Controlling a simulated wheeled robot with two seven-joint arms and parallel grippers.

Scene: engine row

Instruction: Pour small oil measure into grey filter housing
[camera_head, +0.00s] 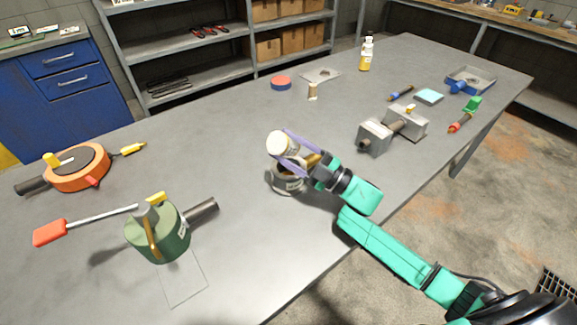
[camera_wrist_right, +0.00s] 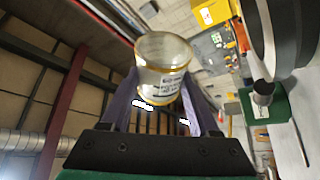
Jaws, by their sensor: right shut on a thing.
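My right gripper (camera_head: 292,148) has purple fingers and is shut on the small oil measure (camera_head: 277,144), a pale round cup. It holds the measure in the air above the left part of the grey filter housing (camera_head: 289,184), which stands on the table. The measure looks tilted in the head view; I cannot tell whether anything flows from it. In the right wrist view the measure (camera_wrist_right: 163,65) is clear, with a printed label and amber bands, between both fingers. The gripper and forearm hide part of the housing. My left gripper is not in view.
An orange round housing (camera_head: 80,168) is at left. A grey metal block part (camera_head: 376,136) is right of my gripper. Table centre-left is clear.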

